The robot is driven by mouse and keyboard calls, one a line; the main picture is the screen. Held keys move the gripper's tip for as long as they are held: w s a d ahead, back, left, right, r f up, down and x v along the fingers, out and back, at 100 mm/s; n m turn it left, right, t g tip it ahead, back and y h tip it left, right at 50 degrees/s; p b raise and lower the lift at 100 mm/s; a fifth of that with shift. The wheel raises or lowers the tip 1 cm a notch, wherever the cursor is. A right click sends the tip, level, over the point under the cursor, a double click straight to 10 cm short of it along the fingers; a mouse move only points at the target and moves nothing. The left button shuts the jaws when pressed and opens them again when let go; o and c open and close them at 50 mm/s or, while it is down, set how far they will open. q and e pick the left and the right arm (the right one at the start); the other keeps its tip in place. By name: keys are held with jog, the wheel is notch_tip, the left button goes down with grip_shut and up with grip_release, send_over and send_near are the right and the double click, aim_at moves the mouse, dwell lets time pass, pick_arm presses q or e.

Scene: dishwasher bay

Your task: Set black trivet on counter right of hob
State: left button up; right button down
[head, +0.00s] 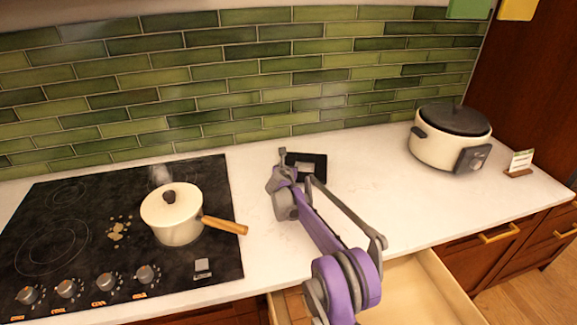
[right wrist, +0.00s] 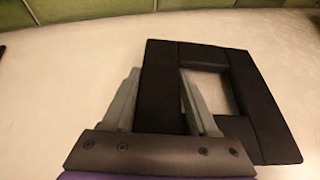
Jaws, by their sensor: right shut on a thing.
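The black trivet (head: 319,163) is a square frame with an opening in its middle. It is over the white counter (head: 365,185), right of the black hob (head: 95,205) and near the tiled wall. My right gripper (head: 284,157) is shut on the trivet's left side bar. In the right wrist view the trivet (right wrist: 265,112) shows with one finger of my right gripper (right wrist: 160,76) in its opening and the other outside the bar. It looks about flat; I cannot tell whether it touches the counter. My left gripper is not in view.
A cream pot (head: 172,213) with a wooden handle pointing right stands on the hob. A cream cooker with a dark lid (head: 448,148) and a small card stand (head: 519,164) are at the right. An open drawer (head: 420,290) juts out below. Counter between trivet and cooker is clear.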

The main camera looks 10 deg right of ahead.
jog(key=shift+f, duration=0.2)
jog(key=shift+c, duration=0.8)
grip_release()
jog(key=shift+r, duration=0.1)
